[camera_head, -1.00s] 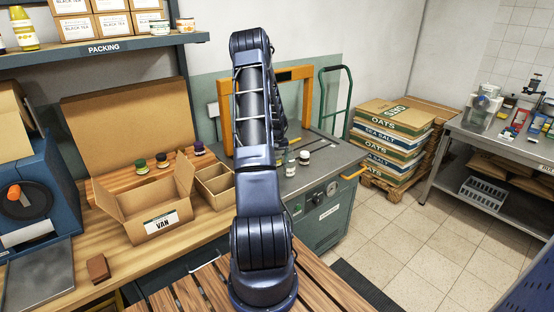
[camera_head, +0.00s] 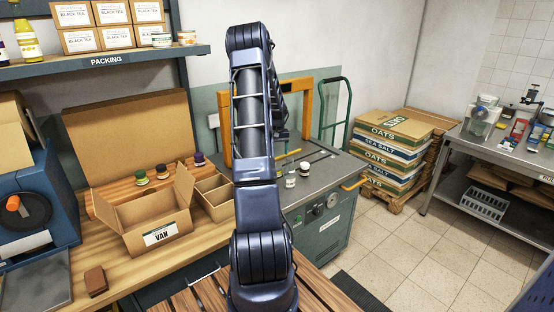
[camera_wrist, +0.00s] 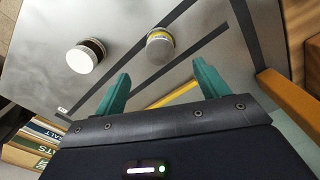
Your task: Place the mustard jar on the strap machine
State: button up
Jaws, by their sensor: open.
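The strap machine (camera_head: 325,185) is a grey-topped cabinet with an orange arch (camera_head: 308,105) at its back. Two small jars stand apart on its top. The jar with a grey lid and a yellow band (camera_wrist: 160,46), likely the mustard jar, also shows in the head view (camera_head: 290,180). The other jar has a white lid and a dark band (camera_wrist: 85,56); it is to the right in the head view (camera_head: 305,168). My gripper (camera_wrist: 162,82) is open and empty above the top, with the yellow-banded jar ahead of its fingers, not between them. My arm hides much of it in the head view.
An open VAN box (camera_head: 160,232) and a divided carton (camera_head: 215,195) are left of the machine. The machine's front top is fairly clear.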

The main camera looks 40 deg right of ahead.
jog(key=s+a+r+n+t, duration=0.1)
jog(key=s+a+r, duration=0.2)
jog(key=a+r, duration=0.9)
jog(key=s+a+r+n+t, duration=0.1)
jog(key=s+a+r, duration=0.2)
jog(key=a+r, duration=1)
jog(key=s+a+r+n+t, duration=0.1)
jog(key=s+a+r+n, duration=0.15)
jog(key=s+a, duration=1)
jog(key=s+a+t, duration=0.1)
jog(key=s+a, duration=0.8)
jog(key=s, duration=0.2)
jog(key=shift+s+a+n+t, duration=0.3)
jog(key=shift+s+a+n, duration=0.05)
jog(key=shift+s+n, duration=0.1)
